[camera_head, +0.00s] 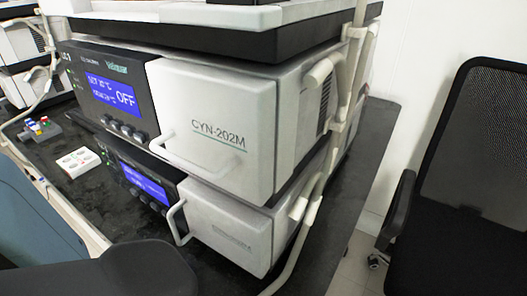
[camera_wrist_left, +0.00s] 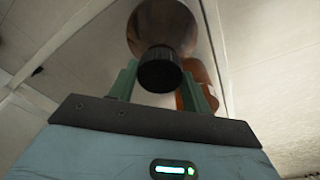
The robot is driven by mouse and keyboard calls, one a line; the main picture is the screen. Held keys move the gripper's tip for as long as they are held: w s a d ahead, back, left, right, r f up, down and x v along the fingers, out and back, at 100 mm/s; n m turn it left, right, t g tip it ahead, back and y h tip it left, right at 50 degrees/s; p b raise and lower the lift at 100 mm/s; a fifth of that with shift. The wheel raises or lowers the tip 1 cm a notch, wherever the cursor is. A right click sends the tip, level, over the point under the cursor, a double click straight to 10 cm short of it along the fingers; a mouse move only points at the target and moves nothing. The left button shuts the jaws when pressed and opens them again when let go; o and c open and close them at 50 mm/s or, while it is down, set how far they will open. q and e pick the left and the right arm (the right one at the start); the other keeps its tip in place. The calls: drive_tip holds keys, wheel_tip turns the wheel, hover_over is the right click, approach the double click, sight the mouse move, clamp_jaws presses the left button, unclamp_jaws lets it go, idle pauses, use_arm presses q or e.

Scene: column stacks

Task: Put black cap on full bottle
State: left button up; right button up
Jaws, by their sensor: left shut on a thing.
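In the left wrist view, my left gripper (camera_wrist_left: 158,88) has its two green fingers closed around a black cap (camera_wrist_left: 160,70). A rounded, shiny brown bottle (camera_wrist_left: 162,22) shows directly behind the cap. I cannot tell whether the cap is seated on that bottle or only in front of it. A second orange-brown bottle (camera_wrist_left: 199,72) shows partly behind the right finger, and the rest of it is hidden. How full either bottle is cannot be seen. The head view shows neither gripper, no cap and no bottle.
Two stacked white instruments (camera_head: 218,128) with blue screens and protruding handles stand on a dark bench (camera_head: 352,178). Pale tubes run down their right side. A small white block (camera_head: 78,161) lies on the bench at left. A black mesh chair (camera_head: 475,170) stands at right.

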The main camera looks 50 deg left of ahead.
use_arm(q)
drive_tip(key=shift+f+b, duration=0.3)
drive_tip(key=shift+f, duration=0.15)
use_arm(e)
drive_tip(key=shift+f, duration=0.2)
idle(0.4)
use_arm(q)
drive_tip(key=o, duration=1)
drive_tip(key=shift+r, duration=0.2)
use_arm(e)
drive_tip(key=shift+r, duration=0.1)
